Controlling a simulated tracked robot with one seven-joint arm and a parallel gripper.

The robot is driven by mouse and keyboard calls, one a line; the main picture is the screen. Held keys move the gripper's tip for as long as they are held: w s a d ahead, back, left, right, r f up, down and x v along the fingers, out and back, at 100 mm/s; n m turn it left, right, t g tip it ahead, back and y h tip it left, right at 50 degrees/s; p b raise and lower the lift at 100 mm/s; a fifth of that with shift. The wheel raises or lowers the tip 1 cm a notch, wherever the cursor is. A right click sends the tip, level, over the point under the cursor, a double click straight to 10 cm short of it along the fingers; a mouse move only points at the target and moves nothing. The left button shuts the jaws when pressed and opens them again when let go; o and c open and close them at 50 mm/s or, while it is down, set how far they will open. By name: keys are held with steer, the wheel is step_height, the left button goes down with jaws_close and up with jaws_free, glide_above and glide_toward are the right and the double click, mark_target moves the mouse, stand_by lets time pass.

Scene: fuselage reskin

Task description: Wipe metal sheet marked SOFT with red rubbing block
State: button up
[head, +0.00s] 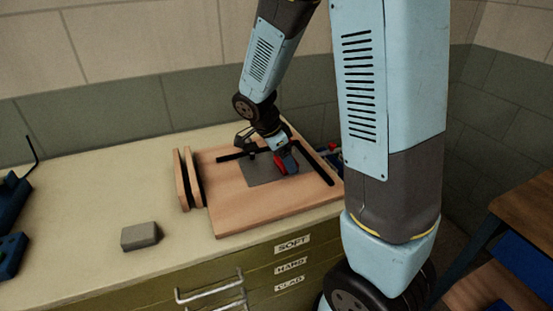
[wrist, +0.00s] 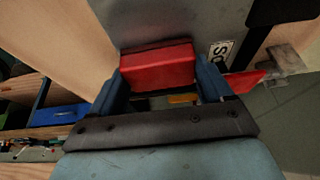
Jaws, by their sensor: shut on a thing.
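My gripper (head: 285,160) is shut on the red rubbing block (head: 288,164), at the right part of the grey metal sheet (head: 262,174) on the wooden board. In the wrist view the red block (wrist: 157,68) sits between my two blue fingers, against or just over the grey sheet (wrist: 170,22); I cannot tell if it touches. A white label (wrist: 220,52), partly cut off and starting with "SO", lies on the sheet beside the block. Part of the sheet is hidden by my gripper.
The wooden board (head: 235,205) has black bars (head: 318,165) along its edges. A grey block (head: 141,236) lies on the bench to the left. Drawers below carry the labels SOFT (head: 292,243), HARD and CLAD. Blue things (head: 12,200) stand at the far left. In the wrist view a red-and-grey clamp-like thing (wrist: 275,68) sits at the right.

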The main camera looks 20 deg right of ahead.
steer(key=shift+r, duration=4)
